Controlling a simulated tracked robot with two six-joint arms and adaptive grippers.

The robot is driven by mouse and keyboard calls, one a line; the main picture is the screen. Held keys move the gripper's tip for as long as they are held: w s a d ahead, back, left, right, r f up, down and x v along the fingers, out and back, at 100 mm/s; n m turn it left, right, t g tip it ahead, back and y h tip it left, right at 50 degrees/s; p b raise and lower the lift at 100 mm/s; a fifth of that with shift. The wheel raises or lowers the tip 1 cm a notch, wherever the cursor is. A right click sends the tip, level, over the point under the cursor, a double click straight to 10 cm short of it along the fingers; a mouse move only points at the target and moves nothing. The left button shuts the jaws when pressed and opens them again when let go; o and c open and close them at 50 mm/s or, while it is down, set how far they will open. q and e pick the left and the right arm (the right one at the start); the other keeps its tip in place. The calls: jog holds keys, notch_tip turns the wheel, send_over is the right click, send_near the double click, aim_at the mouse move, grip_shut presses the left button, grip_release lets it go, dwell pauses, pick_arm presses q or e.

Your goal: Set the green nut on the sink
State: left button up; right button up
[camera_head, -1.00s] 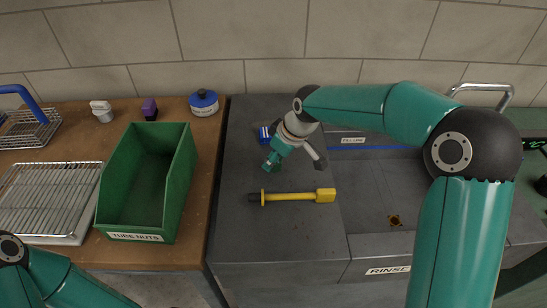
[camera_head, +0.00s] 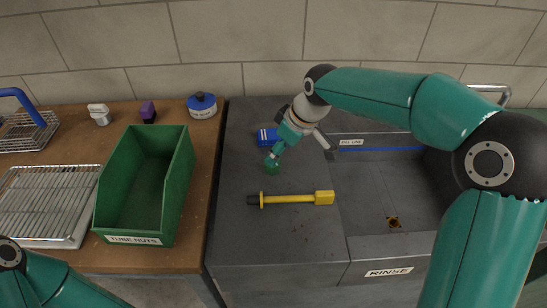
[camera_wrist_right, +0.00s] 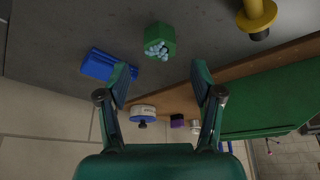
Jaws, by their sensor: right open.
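The green nut (camera_head: 272,167) is on the dark grey sink top (camera_head: 235,225), left of the basin, just past my right gripper's tips in the head view. In the right wrist view the nut (camera_wrist_right: 160,38) is six-sided, with pale blue bits in its opening. It lies ahead of the gap between the fingers and looks clear of both. My right gripper (camera_head: 278,154) is open and empty; its spread fingers (camera_wrist_right: 162,73) show in the wrist view. Only part of my left arm shows at the lower left; its gripper is out of view.
A yellow-handled tool (camera_head: 290,199) lies in front of the nut, and a blue block (camera_head: 267,137) lies behind it. The green TUBE NUTS bin (camera_head: 120,218) stands on the wooden bench at left. The sink basin (camera_head: 375,190) is at right.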

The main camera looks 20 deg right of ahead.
jog(key=v, duration=0.6)
jog(key=shift+r, duration=0.2)
jog(key=shift+s, duration=0.15)
